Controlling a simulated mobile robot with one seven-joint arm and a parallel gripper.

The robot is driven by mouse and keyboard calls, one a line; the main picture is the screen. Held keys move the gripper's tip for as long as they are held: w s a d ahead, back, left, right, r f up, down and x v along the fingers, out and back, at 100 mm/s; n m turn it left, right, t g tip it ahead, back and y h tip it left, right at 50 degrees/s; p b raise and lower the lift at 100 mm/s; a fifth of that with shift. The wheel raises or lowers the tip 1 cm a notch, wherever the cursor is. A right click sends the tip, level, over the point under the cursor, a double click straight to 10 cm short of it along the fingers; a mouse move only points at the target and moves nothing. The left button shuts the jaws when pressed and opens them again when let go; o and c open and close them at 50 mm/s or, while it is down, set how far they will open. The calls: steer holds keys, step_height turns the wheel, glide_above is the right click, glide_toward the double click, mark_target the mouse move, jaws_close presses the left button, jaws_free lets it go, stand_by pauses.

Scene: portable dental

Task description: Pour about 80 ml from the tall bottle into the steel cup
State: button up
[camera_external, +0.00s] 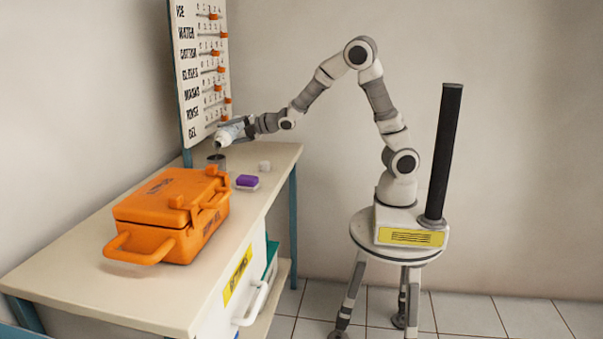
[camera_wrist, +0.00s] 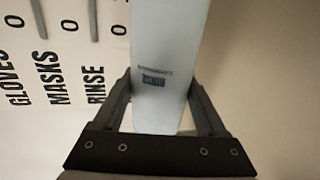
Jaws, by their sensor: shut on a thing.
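My gripper (camera_external: 247,124) is shut on the tall bottle (camera_external: 230,132), a pale white-blue bottle. In the external view the bottle is tilted well over, its mouth pointing left and down, above the steel cup (camera_external: 217,160). The cup stands on the table near the board. In the wrist view the bottle (camera_wrist: 172,50) fills the space between the two fingers of my gripper (camera_wrist: 160,105), with a small dark printed label facing the camera. I cannot tell whether liquid is flowing or how much is in the cup.
An orange case (camera_external: 165,212) takes up the middle of the table (camera_external: 150,305). A purple block on a white base (camera_external: 247,182) and a small white object (camera_external: 264,166) lie right of the cup. A slider board (camera_external: 200,70) stands behind the bottle, close to it.

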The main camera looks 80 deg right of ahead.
steer(key=shift+r, duration=0.1)
stand_by(0.7)
steer(key=f+m+p, duration=0.1)
steer(key=f+m, duration=0.1)
steer(key=shift+d+f+y+p, duration=0.2)
steer(key=shift+f+y+p, duration=0.15)
steer(key=shift+f+y, duration=0.05)
steer(key=shift+f+m, duration=0.2)
steer(key=shift+m, duration=0.1)
steer(key=shift+d+f+m+y+p, duration=0.1)
steer(key=shift+f+m+y+p, duration=0.1)
steer(key=shift+m+y+p, duration=0.4)
stand_by(1.1)
